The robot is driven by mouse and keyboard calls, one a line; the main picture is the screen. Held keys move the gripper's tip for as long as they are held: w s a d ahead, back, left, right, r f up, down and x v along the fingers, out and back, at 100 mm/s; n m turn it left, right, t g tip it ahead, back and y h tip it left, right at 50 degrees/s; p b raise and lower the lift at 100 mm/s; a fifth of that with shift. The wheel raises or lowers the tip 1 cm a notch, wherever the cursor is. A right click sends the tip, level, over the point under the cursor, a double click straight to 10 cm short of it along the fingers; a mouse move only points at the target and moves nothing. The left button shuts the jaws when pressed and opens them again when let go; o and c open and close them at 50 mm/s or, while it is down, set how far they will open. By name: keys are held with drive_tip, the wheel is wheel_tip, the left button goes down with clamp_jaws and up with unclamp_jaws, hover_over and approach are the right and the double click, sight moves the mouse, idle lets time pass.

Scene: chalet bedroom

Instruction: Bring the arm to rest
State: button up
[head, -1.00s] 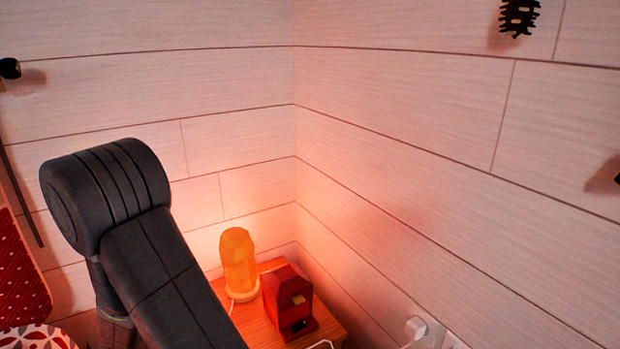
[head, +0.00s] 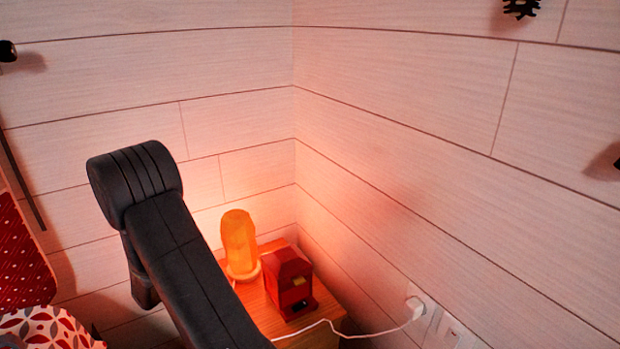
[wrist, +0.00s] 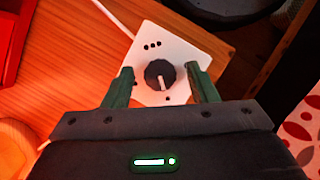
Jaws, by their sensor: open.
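In the wrist view my gripper (wrist: 160,76) is open, with its two green fingers apart. A white box with a dark round knob (wrist: 160,74) shows between and beyond the fingertips, above the wooden nightstand top (wrist: 75,85). I cannot tell whether the fingers touch it. In the head view my dark arm rises at the lower left, bent at a high elbow, and hides my gripper and the white box.
An orange glowing lamp (head: 238,243) and a red box (head: 289,284) stand on the nightstand (head: 262,312) in the wall corner. A white cord runs to a wall socket (head: 418,308). Patterned cushions (head: 50,328) lie at the left.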

drive_tip(key=m+g+y, duration=0.1)
drive_tip(key=m, duration=0.3)
drive_tip(key=shift+w+d, duration=0.1)
drive_tip(key=shift+w, duration=0.05)
drive_tip(key=m+y, duration=0.1)
drive_tip(key=m, duration=0.1)
drive_tip(key=m+g, duration=0.1)
drive_tip(key=m, duration=0.2)
drive_tip(key=shift+y, duration=0.4)
drive_tip(key=shift+d+p, duration=0.1)
drive_tip(key=shift+p, duration=0.2)
